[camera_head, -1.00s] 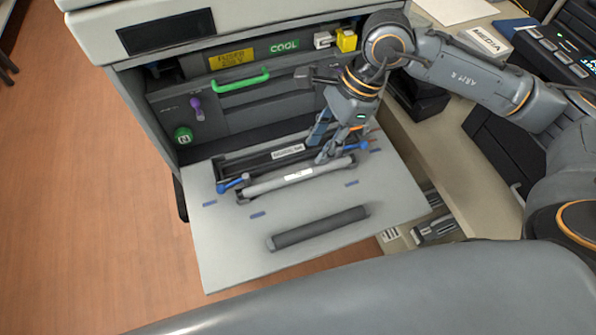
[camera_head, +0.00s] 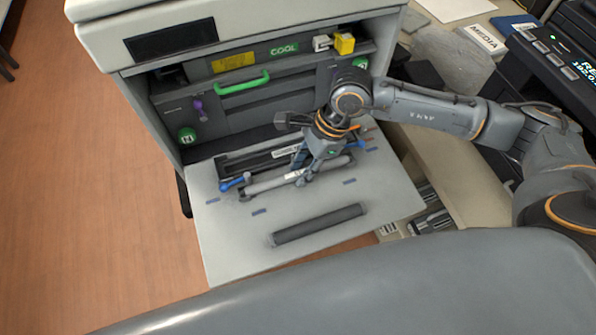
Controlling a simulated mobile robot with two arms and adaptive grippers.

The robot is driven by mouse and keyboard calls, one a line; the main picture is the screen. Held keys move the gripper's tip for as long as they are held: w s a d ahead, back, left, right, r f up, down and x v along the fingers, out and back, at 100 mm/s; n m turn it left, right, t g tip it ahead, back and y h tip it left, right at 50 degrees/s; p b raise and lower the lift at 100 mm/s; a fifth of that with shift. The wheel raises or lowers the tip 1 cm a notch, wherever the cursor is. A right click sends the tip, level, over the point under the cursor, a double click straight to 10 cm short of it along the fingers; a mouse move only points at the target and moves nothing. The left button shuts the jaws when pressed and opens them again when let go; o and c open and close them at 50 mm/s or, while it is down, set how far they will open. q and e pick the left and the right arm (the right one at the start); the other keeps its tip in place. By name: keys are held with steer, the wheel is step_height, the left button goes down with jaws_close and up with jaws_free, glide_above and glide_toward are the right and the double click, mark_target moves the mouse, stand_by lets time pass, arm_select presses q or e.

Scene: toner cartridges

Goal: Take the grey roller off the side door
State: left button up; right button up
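The side door (camera_head: 225,243) of the printer is folded down flat like a shelf. A light grey roller (camera_head: 262,187) with a white label lies across it, between blue levers (camera_head: 235,182). A darker grey roller (camera_head: 318,224) lies apart, nearer the door's front edge. My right gripper (camera_head: 304,175) points down at the light grey roller beside its label, with its fingertips at or very near it. The fingers partly cover the roller. I cannot tell whether they grip it. My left gripper is not in view.
A black holder (camera_head: 238,163) with a white label lies behind the light roller. The printer's open bay has a green handle (camera_head: 243,85) and a yellow block (camera_head: 344,43). A counter with a MEDIA box (camera_head: 482,40) stands at the right. The door's front left is clear.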

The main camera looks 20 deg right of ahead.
jaws_close()
steer(key=shift+r, duration=0.15)
